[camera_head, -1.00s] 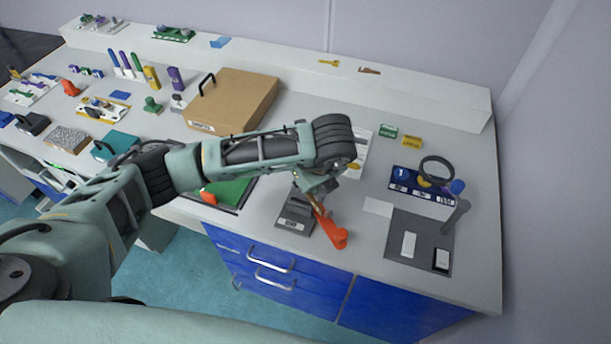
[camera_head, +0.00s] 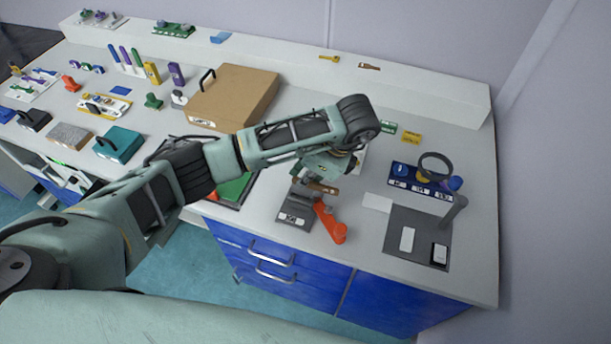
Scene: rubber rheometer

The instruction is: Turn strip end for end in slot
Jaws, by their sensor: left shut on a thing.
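My left gripper (camera_head: 312,178) reaches in from the left over the bench and points down above the back of a grey block (camera_head: 295,209) with a white label on its front. It is shut on a small brown strip (camera_head: 324,188), which sticks out to the right of the fingers, above the right rear of the block. The slot cannot be made out; the gripper and wrist hide the block's back part. An orange lever-like piece (camera_head: 330,223) lies slanted just right of the block. My right gripper is not in view.
A cardboard-brown box (camera_head: 235,95) stands behind my arm. The bench's front edge is close to the block.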

